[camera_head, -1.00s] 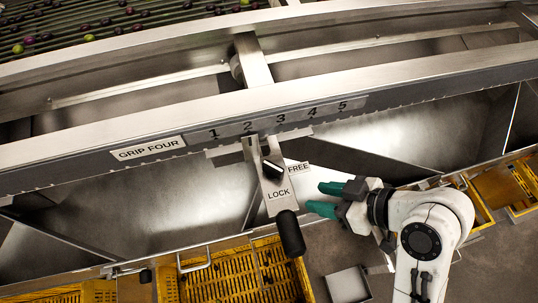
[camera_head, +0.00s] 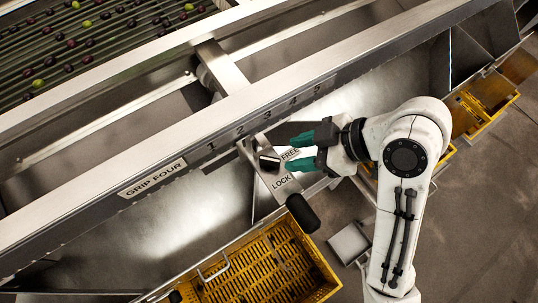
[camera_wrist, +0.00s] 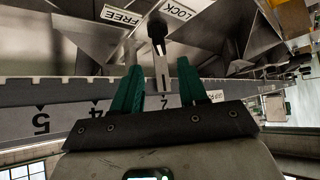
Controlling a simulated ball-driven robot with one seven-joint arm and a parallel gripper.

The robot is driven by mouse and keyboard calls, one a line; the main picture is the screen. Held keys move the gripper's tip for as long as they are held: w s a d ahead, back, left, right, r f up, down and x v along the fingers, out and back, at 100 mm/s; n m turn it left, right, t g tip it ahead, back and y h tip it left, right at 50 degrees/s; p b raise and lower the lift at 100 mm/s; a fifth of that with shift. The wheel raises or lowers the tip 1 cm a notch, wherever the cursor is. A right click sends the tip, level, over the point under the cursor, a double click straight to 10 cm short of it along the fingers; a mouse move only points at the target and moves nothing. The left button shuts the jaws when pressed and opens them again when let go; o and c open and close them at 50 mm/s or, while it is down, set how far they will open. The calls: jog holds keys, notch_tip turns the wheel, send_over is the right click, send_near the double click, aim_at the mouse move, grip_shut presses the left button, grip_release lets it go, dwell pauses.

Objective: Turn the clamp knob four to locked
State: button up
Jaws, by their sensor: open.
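I cannot tell exactly which label the knob points at. My gripper (camera_head: 297,151) has its teal fingers apart and reaches in from the right, close to the knob. It appears empty. In the wrist view the gripper (camera_wrist: 160,66) is open, with a black knob-like part (camera_wrist: 157,28) beyond the fingertips, between the FREE and LOCK labels.
A black handle (camera_head: 302,212) sticks out from the plate's lower end. The numbered rail (camera_head: 330,84) runs diagonally above, with a GRIP FOUR label (camera_head: 152,178). A yellow crate (camera_head: 270,272) stands below. A grey box (camera_head: 348,243) is on the floor. Olives lie on rollers (camera_head: 80,50) upper left.

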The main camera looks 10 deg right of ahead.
aim_at(271, 159)
jog(key=x, duration=0.8)
jog(key=shift+a+f, duration=0.15)
jog(key=shift+a, duration=0.05)
grip_shut()
